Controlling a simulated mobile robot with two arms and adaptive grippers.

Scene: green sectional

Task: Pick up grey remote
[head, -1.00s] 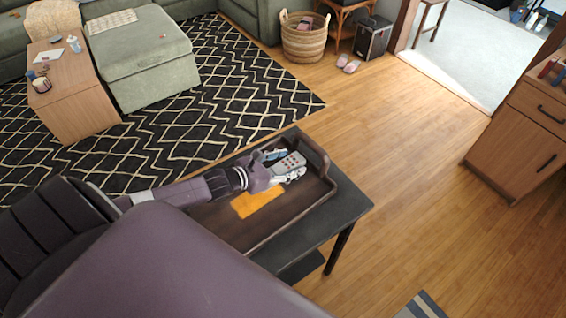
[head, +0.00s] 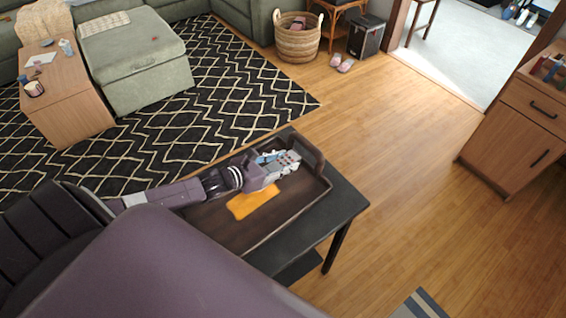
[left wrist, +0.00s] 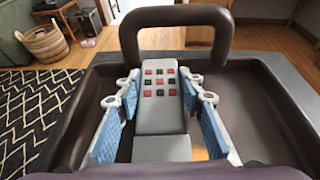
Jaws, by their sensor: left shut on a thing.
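The grey remote (head: 291,158), with red and black buttons, is held at the far end of the brown tray (head: 322,193). In the left wrist view the remote (left wrist: 160,118) lies lengthwise between the blue finger pads, pointing at the tray's handle (left wrist: 133,40). My left gripper (head: 277,161) is shut on the remote, one finger on each side of it. I cannot tell how far the remote is above the tray floor. In the head view the fingers partly cover the remote. My right gripper is not in view.
An orange flat patch (head: 252,202) lies in the tray. The tray stands on a dark table (head: 345,205). Beyond are a patterned rug (head: 215,105), a green ottoman (head: 135,60) and a woven basket (head: 298,42).

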